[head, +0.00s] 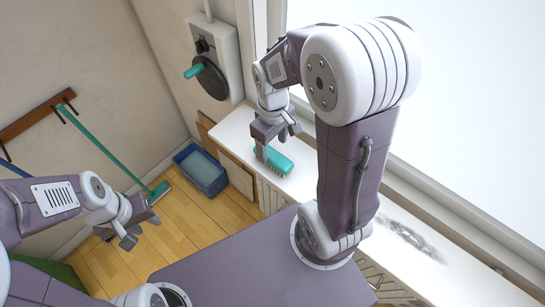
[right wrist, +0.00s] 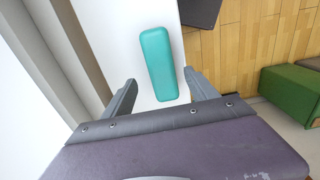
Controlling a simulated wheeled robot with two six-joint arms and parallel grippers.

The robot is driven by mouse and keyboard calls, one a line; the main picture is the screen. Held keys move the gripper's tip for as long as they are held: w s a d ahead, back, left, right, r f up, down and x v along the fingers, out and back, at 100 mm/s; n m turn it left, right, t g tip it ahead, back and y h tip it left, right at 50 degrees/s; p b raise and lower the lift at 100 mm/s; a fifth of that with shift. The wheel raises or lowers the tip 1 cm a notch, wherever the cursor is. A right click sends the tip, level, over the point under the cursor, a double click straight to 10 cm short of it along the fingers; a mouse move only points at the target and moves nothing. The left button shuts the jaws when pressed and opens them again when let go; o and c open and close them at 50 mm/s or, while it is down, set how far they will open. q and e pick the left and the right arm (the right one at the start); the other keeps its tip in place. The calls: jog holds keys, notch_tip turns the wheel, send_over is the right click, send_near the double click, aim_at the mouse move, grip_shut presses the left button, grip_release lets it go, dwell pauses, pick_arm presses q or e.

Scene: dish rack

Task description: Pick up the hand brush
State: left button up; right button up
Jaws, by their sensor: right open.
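The hand brush (head: 274,160) has a teal back and lies on the white window sill (head: 235,124), with bristles showing along its near side in the head view. My right gripper (head: 275,136) is open just above the brush. In the right wrist view, the teal brush (right wrist: 158,63) lies lengthwise ahead of the open fingers (right wrist: 161,90), with its near end between their tips. I cannot tell whether a finger touches it. My left gripper (head: 139,229) is open and empty over the floor at the left.
A blue bin (head: 200,170) stands on the wooden floor below the sill. A teal broom (head: 112,158) leans from a wall rack (head: 38,114). A wall device (head: 212,70) with a round black part is left of the window. A dark smudge (head: 412,240) marks the sill.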

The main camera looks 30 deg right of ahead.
aim_at(273, 155)
jog(key=shift+s+f, duration=0.2)
jog(key=shift+f, duration=0.95)
jog(key=shift+s+f, duration=0.15)
jog(key=shift+f, duration=1)
jog(key=shift+a, duration=0.1)
grip_shut()
jog(key=shift+r, duration=0.15)
